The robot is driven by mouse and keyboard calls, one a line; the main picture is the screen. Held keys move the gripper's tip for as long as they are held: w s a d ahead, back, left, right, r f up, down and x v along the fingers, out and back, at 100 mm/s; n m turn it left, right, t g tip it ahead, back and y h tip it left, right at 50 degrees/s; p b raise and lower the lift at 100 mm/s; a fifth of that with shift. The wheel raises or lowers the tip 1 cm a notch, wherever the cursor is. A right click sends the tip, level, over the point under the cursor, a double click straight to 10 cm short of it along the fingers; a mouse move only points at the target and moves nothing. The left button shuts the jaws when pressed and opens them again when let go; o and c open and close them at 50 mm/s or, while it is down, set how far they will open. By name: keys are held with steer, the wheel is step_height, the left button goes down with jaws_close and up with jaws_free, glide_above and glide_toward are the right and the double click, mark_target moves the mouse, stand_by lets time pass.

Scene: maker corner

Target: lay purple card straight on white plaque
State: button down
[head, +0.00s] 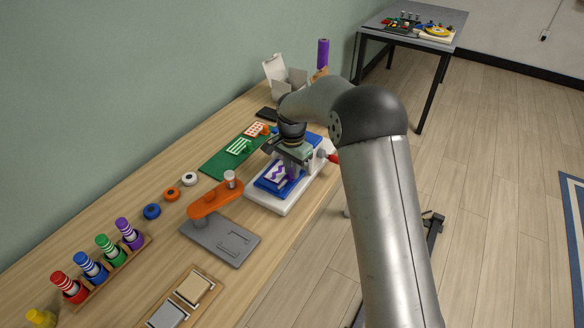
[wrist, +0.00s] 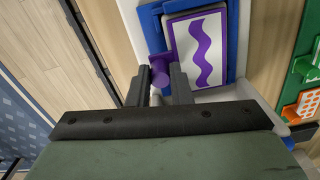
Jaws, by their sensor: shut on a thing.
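The purple card (wrist: 180,48) has a pale face with a purple wavy stripe and a purple edge. A purple grip piece (wrist: 160,70) stands at its side. My gripper (wrist: 164,86) is shut on this piece. The card also shows in the head view (head: 277,172), below my gripper (head: 291,166). It lies over a blue plate (wrist: 151,27), close to parallel with it; whether it touches cannot be told. The blue plate is on a white slab (head: 263,204), likely the white plaque, which also shows in the wrist view (wrist: 131,15). My gripper hides part of the card in the head view.
A green board (head: 213,166) with a green-striped card and a red-dotted card is behind. An orange arm (head: 215,199) on a grey plate (head: 226,243) stands left of the slab. A rack of coloured bottles (head: 101,261) is at left. A red-tipped part (head: 333,157) is at right.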

steer(key=shift+f, duration=0.15)
steer(key=c, duration=1.2)
jaws_free()
steer(key=shift+c, duration=0.2)
